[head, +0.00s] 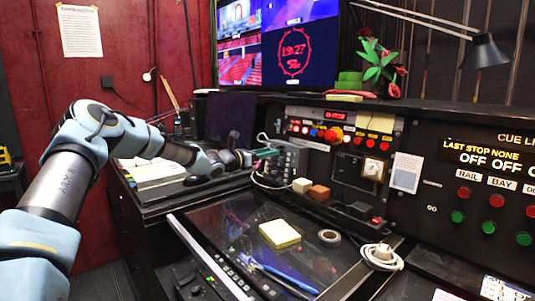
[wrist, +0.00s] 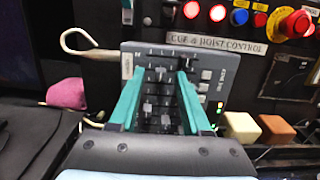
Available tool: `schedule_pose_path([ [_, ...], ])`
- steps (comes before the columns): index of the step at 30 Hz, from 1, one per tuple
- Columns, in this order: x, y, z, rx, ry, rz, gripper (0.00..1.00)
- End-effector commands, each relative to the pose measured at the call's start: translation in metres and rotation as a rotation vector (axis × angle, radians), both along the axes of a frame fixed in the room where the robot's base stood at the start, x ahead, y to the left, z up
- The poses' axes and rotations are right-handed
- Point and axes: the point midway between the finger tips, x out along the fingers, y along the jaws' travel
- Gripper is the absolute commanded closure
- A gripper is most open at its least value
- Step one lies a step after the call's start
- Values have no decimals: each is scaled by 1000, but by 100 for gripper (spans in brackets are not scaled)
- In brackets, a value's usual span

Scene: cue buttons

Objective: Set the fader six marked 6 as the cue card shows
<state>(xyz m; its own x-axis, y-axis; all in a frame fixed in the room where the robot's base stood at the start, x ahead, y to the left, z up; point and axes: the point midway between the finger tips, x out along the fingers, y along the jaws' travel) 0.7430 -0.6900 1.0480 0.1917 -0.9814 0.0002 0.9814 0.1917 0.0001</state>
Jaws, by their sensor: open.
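The grey fader box (wrist: 213,76) stands upright below the "CUE & HOIST CONTROL" label in the wrist view, with several grey fader caps in dark slots. In the head view the box (head: 297,153) sits at the console's left end. The number 6 is not legible, so I cannot tell which fader is six. My gripper (wrist: 160,74) has its two teal fingers apart in front of the box, with fader caps showing between them. In the head view my gripper (head: 268,153) is at the box's left side. Contact cannot be told. A white card (head: 406,172) on the console is unreadable here.
A cream block (wrist: 241,128) and a brown block (wrist: 276,130) stand right of the fader box. A hooked cream rod (wrist: 88,48) and a pink lump (wrist: 67,94) are at left. A red mushroom button (wrist: 297,23) is at upper right. Cables hang below the box.

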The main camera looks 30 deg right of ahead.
Motion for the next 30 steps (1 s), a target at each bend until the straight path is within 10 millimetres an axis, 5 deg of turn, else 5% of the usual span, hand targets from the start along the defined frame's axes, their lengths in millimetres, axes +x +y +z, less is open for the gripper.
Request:
schedule_pose_path([
  [8, 0, 6, -1, 0, 0, 1, 52],
  [21, -15, 83, -2, 1, -1, 2, 52],
  [30, -20, 106, 0, 0, -1, 0, 52],
])
